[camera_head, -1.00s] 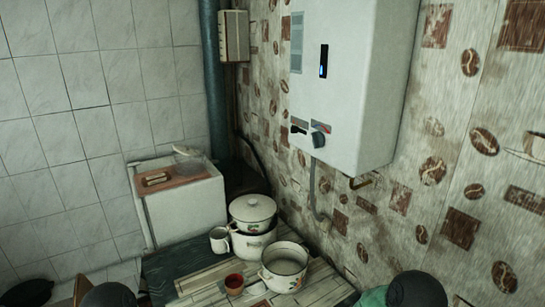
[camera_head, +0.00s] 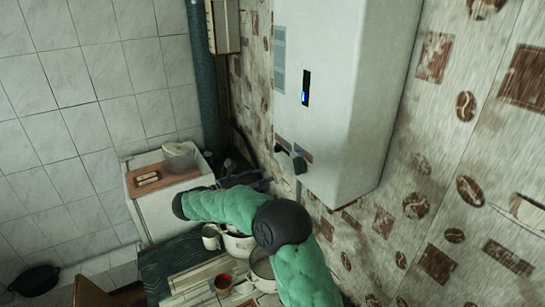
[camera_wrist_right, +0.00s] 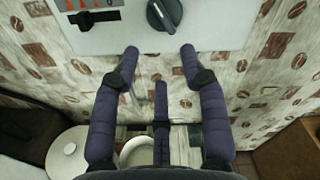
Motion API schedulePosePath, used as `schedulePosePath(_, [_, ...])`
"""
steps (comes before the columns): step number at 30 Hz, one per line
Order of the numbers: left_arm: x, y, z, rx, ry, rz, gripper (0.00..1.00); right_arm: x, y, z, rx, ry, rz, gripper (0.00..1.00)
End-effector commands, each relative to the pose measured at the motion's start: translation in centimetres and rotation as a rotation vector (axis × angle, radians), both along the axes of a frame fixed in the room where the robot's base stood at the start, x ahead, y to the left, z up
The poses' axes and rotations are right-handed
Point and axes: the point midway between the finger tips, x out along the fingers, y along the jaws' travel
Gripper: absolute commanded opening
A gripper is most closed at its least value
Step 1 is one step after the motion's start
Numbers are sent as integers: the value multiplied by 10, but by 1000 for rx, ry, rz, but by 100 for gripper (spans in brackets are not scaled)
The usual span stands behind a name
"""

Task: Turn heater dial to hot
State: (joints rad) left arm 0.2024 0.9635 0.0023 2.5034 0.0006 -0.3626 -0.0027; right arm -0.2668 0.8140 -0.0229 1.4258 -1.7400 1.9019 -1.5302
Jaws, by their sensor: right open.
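The white heater (camera_head: 335,95) hangs on the wall. Its round dark dial (camera_head: 300,163) shows low on the front face in the head view. In the right wrist view the dial (camera_wrist_right: 163,14) is at the top, with its raised grip slanted. My right gripper (camera_wrist_right: 160,54) is open and empty, its padded purple fingers spread below the dial and apart from it. In the head view this gripper (camera_head: 258,179) is small, below and left of the dial, partly hidden by my green arm. My left gripper is not in view.
A smaller black knob (camera_wrist_right: 95,18) sits left of the dial. Below are a white pot (camera_head: 238,247), a mug (camera_head: 211,237) and a red cup (camera_head: 223,283). A white cabinet (camera_head: 150,215) stands at the left. A pipe drops under the heater.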

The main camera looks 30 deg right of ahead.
Motion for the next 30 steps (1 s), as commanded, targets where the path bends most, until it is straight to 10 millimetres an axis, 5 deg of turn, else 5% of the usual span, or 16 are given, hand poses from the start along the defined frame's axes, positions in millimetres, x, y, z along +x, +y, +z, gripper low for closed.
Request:
schedulePosePath(5, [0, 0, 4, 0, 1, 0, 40, -1, -8, 12, -23, -3, -12, 44])
schedulePosePath(21, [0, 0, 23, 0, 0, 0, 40, 5, -92, 11, -20, -3, -13, 44])
schedulePosePath(30, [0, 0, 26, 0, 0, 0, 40, 7, -107, 10, -20, -4, -9, 44])
